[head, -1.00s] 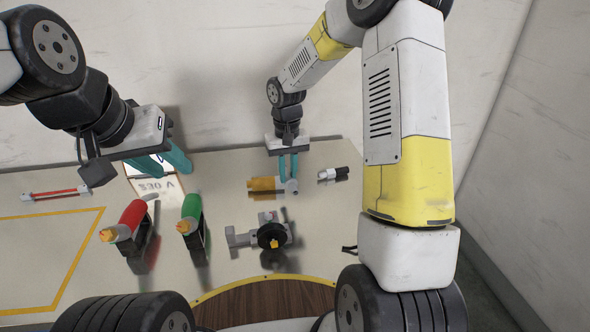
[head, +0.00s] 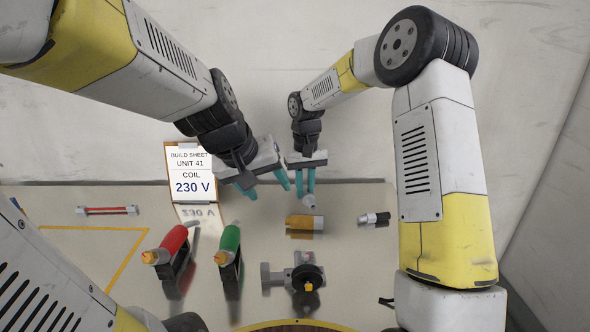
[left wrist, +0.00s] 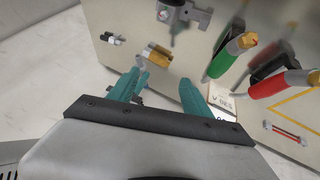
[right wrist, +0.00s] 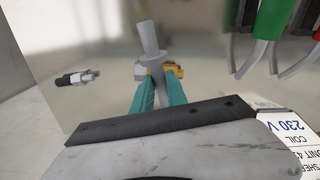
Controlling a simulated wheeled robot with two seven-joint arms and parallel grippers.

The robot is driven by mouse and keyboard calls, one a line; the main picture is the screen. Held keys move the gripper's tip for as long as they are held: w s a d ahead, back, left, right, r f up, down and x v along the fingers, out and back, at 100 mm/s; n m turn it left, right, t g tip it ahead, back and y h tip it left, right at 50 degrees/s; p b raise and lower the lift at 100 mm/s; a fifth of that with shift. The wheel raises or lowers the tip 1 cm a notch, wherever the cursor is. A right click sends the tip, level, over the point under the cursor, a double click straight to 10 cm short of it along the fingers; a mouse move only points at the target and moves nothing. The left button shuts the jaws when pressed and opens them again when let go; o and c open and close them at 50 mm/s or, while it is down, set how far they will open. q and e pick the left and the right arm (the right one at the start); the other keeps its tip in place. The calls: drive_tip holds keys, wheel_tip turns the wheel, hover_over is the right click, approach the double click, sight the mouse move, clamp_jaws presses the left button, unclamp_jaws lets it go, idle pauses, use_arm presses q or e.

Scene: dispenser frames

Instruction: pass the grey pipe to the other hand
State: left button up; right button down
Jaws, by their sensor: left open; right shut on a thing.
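The grey pipe (right wrist: 150,42) is held between the teal fingers of my right gripper (right wrist: 158,88). It points away from the gripper in the right wrist view, with a wider collar near the fingertips. In the head view only its small grey end (head: 309,201) shows below the fingertips of my right gripper (head: 308,192). My left gripper (head: 268,186) is open and empty, just left of the right gripper. In the left wrist view its two fingers (left wrist: 162,92) are spread, with part of the right gripper showing near the left one.
Red (head: 172,240) and green (head: 229,243) handled tools, a grey clamp-like fixture (head: 293,275) and a build sheet (head: 190,172) stand around. A red bar (head: 106,210) lies left.

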sight(308, 199)
use_arm(q)
drive_tip(key=w+d+f+n+h, duration=0.2)
drive_tip(key=w+d+f, duration=0.3)
drive_tip(key=w, duration=0.4)
drive_tip(key=shift+w+d+f+n+t, duration=0.3)
drive_tip(key=shift+f+n, duration=0.15)
drive_tip(key=shift+n, duration=0.35)
drive_tip(key=shift+x, duration=4.5)
drive_tip(key=shift+a+f, duration=0.1)
drive_tip(key=shift+a, duration=0.05)
clamp_jaws()
use_arm(e)
drive_tip(key=c, duration=1.3)
unclamp_jaws()
drive_tip(key=shift+o, duration=0.2)
